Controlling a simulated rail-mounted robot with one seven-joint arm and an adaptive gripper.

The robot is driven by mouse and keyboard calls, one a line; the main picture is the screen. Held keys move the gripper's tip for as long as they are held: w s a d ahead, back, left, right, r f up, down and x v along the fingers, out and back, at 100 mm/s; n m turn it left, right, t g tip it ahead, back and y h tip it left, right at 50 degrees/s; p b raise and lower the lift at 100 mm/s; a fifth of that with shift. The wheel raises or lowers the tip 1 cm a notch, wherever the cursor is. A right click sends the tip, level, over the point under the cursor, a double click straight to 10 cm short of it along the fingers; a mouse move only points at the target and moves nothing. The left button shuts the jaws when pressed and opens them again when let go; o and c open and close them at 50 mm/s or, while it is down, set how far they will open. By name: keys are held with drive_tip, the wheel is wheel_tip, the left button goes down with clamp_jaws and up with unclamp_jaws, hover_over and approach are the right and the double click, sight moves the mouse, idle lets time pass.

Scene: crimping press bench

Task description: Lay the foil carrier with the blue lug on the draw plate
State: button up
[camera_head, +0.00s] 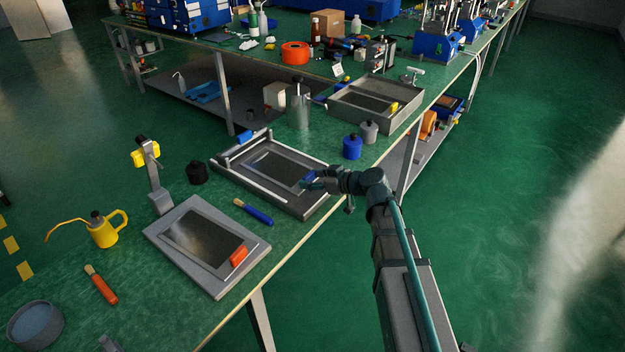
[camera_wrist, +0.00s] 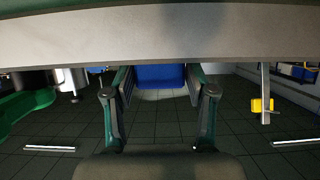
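The foil carrier with the blue lug (camera_head: 273,167) is a dark flat sheet in a grey frame. It lies flat within the outline of the grey draw plate (camera_head: 231,173); I cannot tell whether it touches it. Its blue lug (camera_head: 308,176) is at its right end. My gripper (camera_head: 316,182) reaches in from the right at the lug. In the wrist view, which is upside down, the blue lug (camera_wrist: 160,76) sits between my fingers (camera_wrist: 160,92), which appear to press its two sides. The finger contact is hidden in the head view.
A carrier with a red lug (camera_head: 239,255) lies nearer. One with a yellow lug (camera_head: 393,107) is in a grey tray (camera_head: 345,118) farther back.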

drive_tip(key=shift+o, duration=1.4)
drive_tip(key=shift+r, duration=0.1)
